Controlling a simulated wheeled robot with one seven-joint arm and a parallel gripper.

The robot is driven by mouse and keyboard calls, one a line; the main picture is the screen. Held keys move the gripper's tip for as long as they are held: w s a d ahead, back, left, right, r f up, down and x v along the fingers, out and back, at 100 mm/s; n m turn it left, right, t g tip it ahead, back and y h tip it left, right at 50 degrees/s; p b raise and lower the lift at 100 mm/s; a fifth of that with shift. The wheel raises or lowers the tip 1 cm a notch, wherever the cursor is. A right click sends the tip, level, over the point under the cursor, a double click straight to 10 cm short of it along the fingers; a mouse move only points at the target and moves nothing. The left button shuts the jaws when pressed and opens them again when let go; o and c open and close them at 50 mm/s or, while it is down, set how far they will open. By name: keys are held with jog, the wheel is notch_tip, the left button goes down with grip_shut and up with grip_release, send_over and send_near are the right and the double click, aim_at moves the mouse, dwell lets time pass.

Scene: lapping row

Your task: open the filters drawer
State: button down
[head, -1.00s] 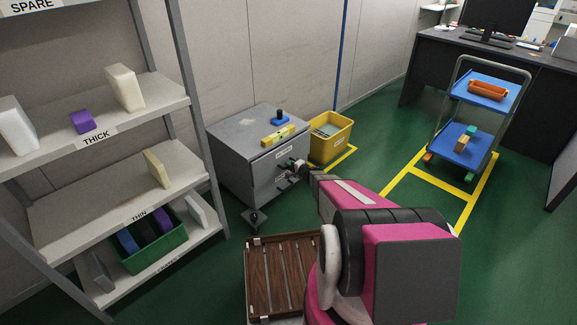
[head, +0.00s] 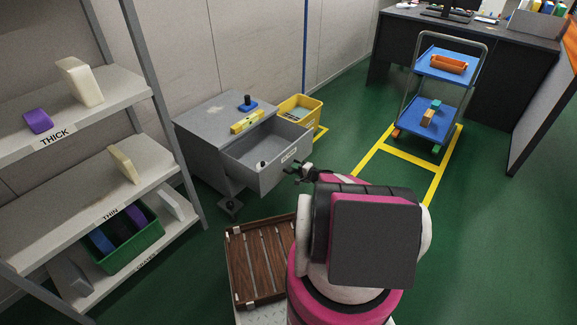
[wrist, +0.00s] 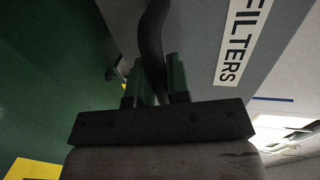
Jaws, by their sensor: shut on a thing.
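The filters drawer (head: 268,163) is a grey drawer pulled well out of the low grey cabinet (head: 190,139) in the head view. A small pale object (head: 263,164) shows inside it. In the wrist view the drawer front (wrist: 205,82) carries a FILTERS label (wrist: 240,40). My gripper (wrist: 159,65) is shut on the dark curved drawer handle (wrist: 153,35), with a green-sided finger on each side of it. In the head view my gripper (head: 302,171) is at the drawer front, and the handle is too small to make out.
A yellow level (head: 247,122) and a blue object (head: 248,104) lie on the cabinet top. A yellow bin (head: 300,110) stands behind. A slatted wooden crate (head: 262,262) sits close in front. Shelves (head: 140,150) stand left; a blue cart (head: 435,117) is right. Green floor is open between.

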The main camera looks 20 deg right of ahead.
jog(key=shift+f+v, duration=0.25)
jog(key=shift+v, duration=1.05)
jog(key=c, duration=1.1)
grip_release()
jog(key=shift+d, duration=0.1)
jog(key=v, duration=1)
jog(key=shift+s+d, duration=0.15)
jog(key=shift+s, duration=0.15)
jog(key=shift+r, duration=0.1)
